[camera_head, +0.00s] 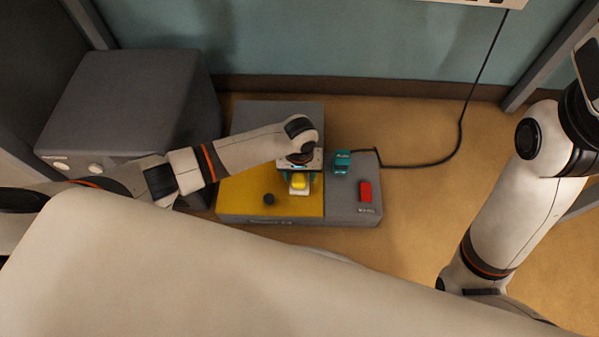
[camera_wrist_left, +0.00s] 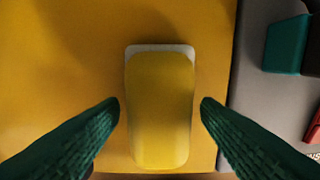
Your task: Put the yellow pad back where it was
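The yellow pad (camera_head: 299,182) is a rounded block over the yellow half of a low box, with a white piece showing at its edge. In the left wrist view the yellow pad (camera_wrist_left: 160,110) lies lengthwise between the green fingers, and a white edge shows at its far end. My left gripper (camera_head: 300,176) is above the box at the pad. In the left wrist view the left gripper (camera_wrist_left: 160,103) is open, with a narrow gap on each side of the pad. My right arm shows at the right, but its gripper is out of view.
The low box has a yellow panel (camera_head: 240,190) with a black knob (camera_head: 268,199), and a grey section (camera_head: 345,210) with a teal plug (camera_head: 343,160) and a red switch (camera_head: 365,192). A black cable (camera_head: 420,163) runs to the wall. A grey cabinet (camera_head: 125,95) stands left.

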